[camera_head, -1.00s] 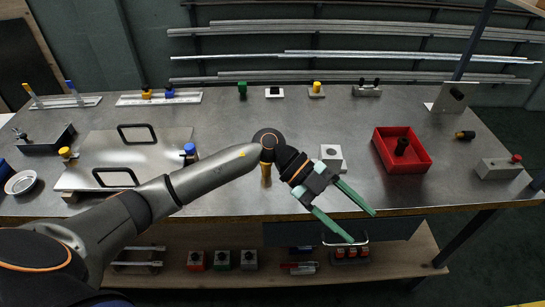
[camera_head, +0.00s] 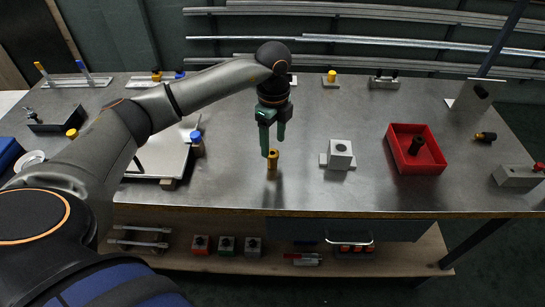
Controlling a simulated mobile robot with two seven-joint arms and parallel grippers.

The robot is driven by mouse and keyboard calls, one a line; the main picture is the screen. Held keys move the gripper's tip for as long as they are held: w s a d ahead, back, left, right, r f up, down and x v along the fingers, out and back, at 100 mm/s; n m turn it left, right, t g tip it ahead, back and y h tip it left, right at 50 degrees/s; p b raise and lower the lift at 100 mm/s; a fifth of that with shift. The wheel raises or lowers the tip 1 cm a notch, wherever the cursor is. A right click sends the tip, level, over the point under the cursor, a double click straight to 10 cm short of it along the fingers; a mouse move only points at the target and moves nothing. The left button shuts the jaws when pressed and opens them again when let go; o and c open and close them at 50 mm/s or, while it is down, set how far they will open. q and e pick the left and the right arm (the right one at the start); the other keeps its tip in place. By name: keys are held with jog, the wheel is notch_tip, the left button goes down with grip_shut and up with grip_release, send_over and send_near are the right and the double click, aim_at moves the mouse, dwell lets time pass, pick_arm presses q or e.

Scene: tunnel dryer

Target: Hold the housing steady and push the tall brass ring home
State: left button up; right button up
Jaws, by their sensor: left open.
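The tall brass ring (camera_head: 272,165) stands upright on the metal bench near its front edge. The housing (camera_head: 340,149), a light grey block with a round dark hole in its top, sits on a flat base to the right of the ring, apart from it. My left gripper (camera_head: 273,149) points down with its green fingers open, just above and around the top of the brass ring. I cannot tell whether the fingers touch it. My right gripper is not in view.
A red tray (camera_head: 394,150) with a dark cylinder (camera_head: 416,144) stands right of the housing. A metal plate (camera_head: 158,164) and a blue-capped post (camera_head: 197,143) are on the left, partly behind my arm. The bench between ring and housing is clear.

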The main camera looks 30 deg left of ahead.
aim_at(272, 152)
pick_arm(q)
jog(key=f, duration=0.4)
jog(key=f+p, duration=0.1)
jog(key=shift+s+f, duration=0.25)
jog(key=shift+f, duration=0.15)
grip_shut()
jog(key=shift+r, duration=0.1)
